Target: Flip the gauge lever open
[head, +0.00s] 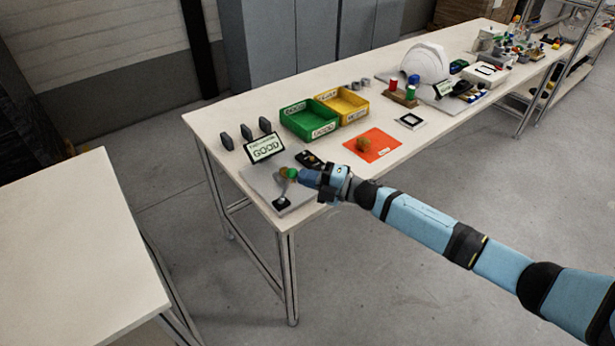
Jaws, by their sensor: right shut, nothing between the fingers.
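The gauge is a grey plate (256,177) on the near left corner of the long white table. It carries a small black block (282,202), a thin grey upright piece that may be the lever, and small green and orange parts (290,173). My right gripper (304,177) reaches in from the right, low over the plate's right side. It is shut and empty, with its tips close to the green part. I cannot tell whether they touch. The gripper hides part of the plate, and the lever's position is too small to tell. My left gripper is not in view.
A "GOOD" sign (264,147) stands behind the plate. Green (309,121) and yellow (344,106) bins stand further back. An orange mat (372,145) with a round brown thing lies to the right. A white helmet shell (426,62) is further along. An empty white table (70,240) stands left.

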